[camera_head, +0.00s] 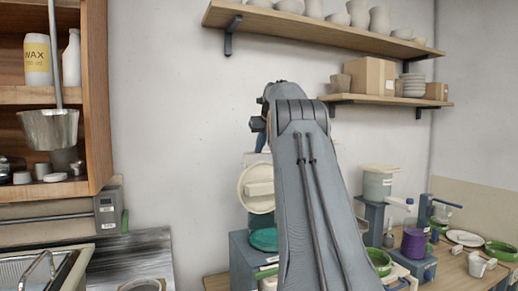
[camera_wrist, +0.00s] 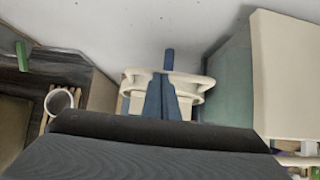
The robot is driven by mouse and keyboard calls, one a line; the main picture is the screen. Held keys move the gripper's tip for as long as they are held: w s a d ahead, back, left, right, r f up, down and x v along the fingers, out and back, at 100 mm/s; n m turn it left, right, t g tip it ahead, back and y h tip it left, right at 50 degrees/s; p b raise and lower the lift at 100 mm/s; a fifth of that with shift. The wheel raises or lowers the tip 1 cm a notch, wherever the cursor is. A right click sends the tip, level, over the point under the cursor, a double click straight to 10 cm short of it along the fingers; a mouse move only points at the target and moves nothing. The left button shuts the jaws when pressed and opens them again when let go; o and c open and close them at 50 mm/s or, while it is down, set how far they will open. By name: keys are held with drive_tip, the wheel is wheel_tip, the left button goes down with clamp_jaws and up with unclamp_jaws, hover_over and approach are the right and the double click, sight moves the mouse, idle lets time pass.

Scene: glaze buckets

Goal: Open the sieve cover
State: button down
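A cream round cover (camera_head: 256,203) with a raised block on its face stands tilted up against the wall side, left of my arm in the head view. Below it a teal round surface (camera_head: 265,239) sits on a blue-grey box (camera_head: 240,262). In the wrist view a cream ring-shaped part (camera_wrist: 135,88) with a blue upright post (camera_wrist: 168,60) shows ahead; I cannot tell for sure that it is the same cover. My arm hides part of this equipment.
Shelves with pottery hang above.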

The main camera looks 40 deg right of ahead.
idle(0.3)
drive_tip(key=b+v, duration=0.2)
drive_tip(key=v, duration=0.6)
drive_tip(key=shift+a+f+b, duration=0.1)
drive_tip(key=shift+f+b, duration=0.05)
drive_tip(key=shift+b, duration=0.15)
